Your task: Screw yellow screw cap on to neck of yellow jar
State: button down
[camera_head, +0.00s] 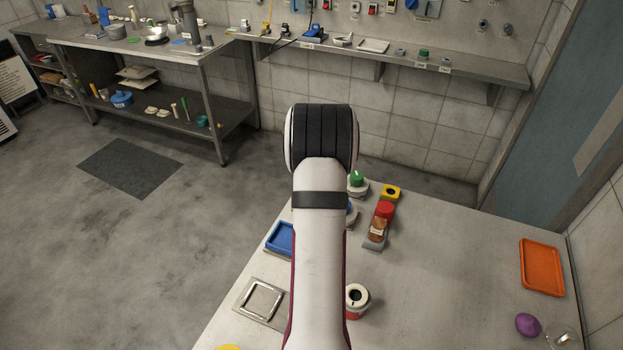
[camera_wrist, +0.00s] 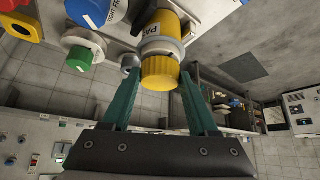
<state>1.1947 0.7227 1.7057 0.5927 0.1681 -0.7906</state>
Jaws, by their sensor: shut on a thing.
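In the wrist view the yellow screw cap (camera_wrist: 160,73) sits between the two teal fingers of my gripper (camera_wrist: 159,77), which is shut on it. The yellow jar (camera_wrist: 166,28), with a white label, lies in line with the cap, just beyond it. A pale band, apparently at the neck, shows between the yellow jar body and the cap. The cap is at this neck end and looks roughly aligned. I cannot tell whether the threads are engaged. In the head view my arm hides the gripper, cap and jar.
In the head view a red-topped jar (camera_head: 380,226), blue tray (camera_head: 280,238) and orange tray (camera_head: 542,267) are on the table. Its right-middle is clear.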

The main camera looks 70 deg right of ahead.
jog(key=shift+f, duration=0.3)
jog(key=shift+c, duration=0.4)
grip_release()
jog(key=v, duration=1.5)
jog(key=shift+s+a+r, duration=0.2)
jog(key=shift+a+r, duration=0.05)
jog(key=shift+a, duration=0.05)
